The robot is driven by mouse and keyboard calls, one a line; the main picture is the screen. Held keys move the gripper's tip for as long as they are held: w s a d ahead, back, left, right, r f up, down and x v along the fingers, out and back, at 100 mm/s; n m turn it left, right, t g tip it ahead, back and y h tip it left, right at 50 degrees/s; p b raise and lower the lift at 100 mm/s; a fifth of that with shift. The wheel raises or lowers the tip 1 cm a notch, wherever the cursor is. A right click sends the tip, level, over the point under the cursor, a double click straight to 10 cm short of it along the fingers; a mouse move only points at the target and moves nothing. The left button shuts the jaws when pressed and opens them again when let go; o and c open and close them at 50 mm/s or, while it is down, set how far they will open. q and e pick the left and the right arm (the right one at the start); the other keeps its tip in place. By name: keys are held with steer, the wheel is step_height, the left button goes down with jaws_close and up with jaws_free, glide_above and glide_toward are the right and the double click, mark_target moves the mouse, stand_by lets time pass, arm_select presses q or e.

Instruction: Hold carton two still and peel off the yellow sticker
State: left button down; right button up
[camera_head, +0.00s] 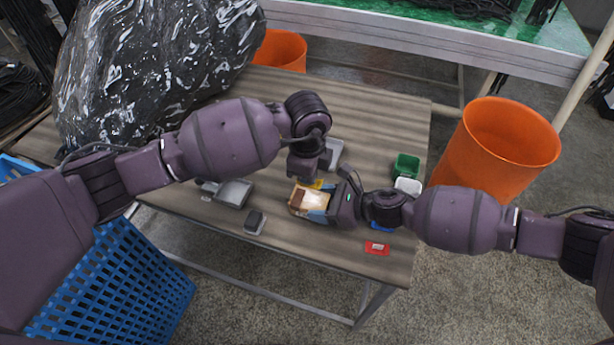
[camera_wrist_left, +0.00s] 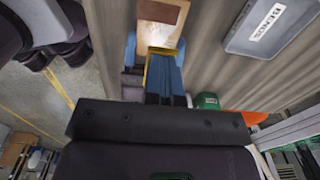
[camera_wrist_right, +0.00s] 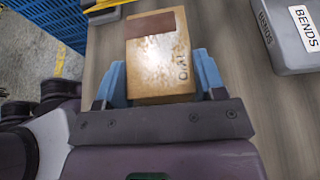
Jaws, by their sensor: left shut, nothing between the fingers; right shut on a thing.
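Carton two (camera_wrist_right: 158,62), a tan box with a brown patch and the letters TWO on its face, is between the blue fingers of my right gripper (camera_wrist_right: 160,82) in the right wrist view. In the head view the carton (camera_head: 312,198) is over the table's right half. My left gripper (camera_wrist_left: 164,66) is shut, its blue fingers together at one end of the carton.
A grey bin labelled BENDS (camera_wrist_left: 268,28) stands nearby. Another grey tray (camera_head: 234,193), a dark block (camera_head: 255,221), a green bin (camera_head: 406,166) and a red card (camera_head: 377,248) are on the table (camera_head: 375,115). An orange bucket (camera_head: 497,150) stands right; a plastic-wrapped bundle (camera_head: 140,70) is left.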

stand_by(0.4)
steer(key=o, duration=1)
steer(key=shift+c, duration=0.2)
steer(key=v, duration=1)
steer(key=shift+s+d+r, duration=0.1)
steer(key=shift+d, duration=0.25)
steer(key=shift+s+d+r, duration=0.2)
steer(key=shift+d+r, duration=0.1)
steer(key=shift+d, duration=0.25)
steer(key=shift+r, duration=0.1)
